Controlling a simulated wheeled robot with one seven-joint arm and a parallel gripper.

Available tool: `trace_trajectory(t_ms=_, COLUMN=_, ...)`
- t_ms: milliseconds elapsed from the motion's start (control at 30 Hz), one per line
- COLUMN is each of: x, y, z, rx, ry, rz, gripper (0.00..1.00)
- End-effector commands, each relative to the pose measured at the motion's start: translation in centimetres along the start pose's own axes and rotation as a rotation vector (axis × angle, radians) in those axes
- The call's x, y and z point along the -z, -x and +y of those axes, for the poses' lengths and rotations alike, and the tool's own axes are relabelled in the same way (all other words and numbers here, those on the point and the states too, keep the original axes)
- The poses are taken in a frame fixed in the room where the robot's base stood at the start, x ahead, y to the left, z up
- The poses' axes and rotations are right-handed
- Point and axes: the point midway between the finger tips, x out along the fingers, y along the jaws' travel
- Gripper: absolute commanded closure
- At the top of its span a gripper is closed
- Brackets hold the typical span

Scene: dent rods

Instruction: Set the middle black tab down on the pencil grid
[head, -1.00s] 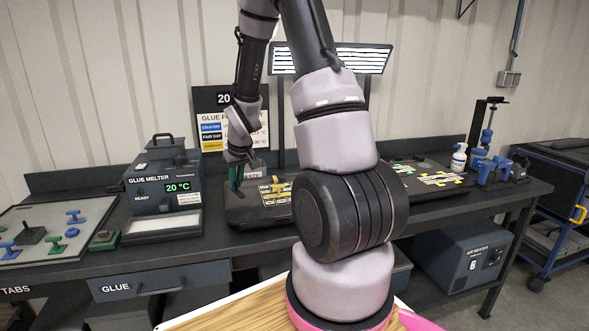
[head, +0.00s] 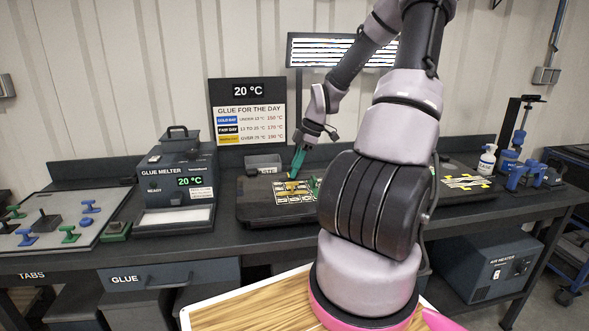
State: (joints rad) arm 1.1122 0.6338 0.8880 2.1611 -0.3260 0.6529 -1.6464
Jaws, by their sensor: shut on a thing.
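My gripper (head: 296,168) is above the left part of a dark panel on the bench, with a teal part pointing down. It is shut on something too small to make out. A black tab (head: 46,221) stands on the pale tab board (head: 105,226) at the left, among blue and green tabs. A patch with white strips and yellow corner marks (head: 465,182) lies on the panel's right part. I cannot tell whether this is the pencil grid. My arm hides the panel's middle.
A yellow piece (head: 292,187) and a green piece (head: 314,186) are by pale cards below my gripper. A spray bottle (head: 487,160) and blue tools (head: 525,176) stand at the right.

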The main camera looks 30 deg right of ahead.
Motion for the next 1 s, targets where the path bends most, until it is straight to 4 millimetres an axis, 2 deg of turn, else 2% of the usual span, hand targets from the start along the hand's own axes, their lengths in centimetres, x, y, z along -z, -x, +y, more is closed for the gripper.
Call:
trace_trajectory(t_ms=167, x=-0.3, y=-0.7, z=-0.1, rx=0.006, ry=0.011, rz=0.001, gripper=1.0)
trace_trajectory(t_ms=700, x=-2.1, y=-5.2, z=-0.1, rx=0.004, ry=0.009, rz=0.0, gripper=1.0)
trace_trajectory(t_ms=1000, x=-2.5, y=-5.9, z=-0.1, rx=0.004, ry=0.007, rz=-0.001, gripper=1.0)
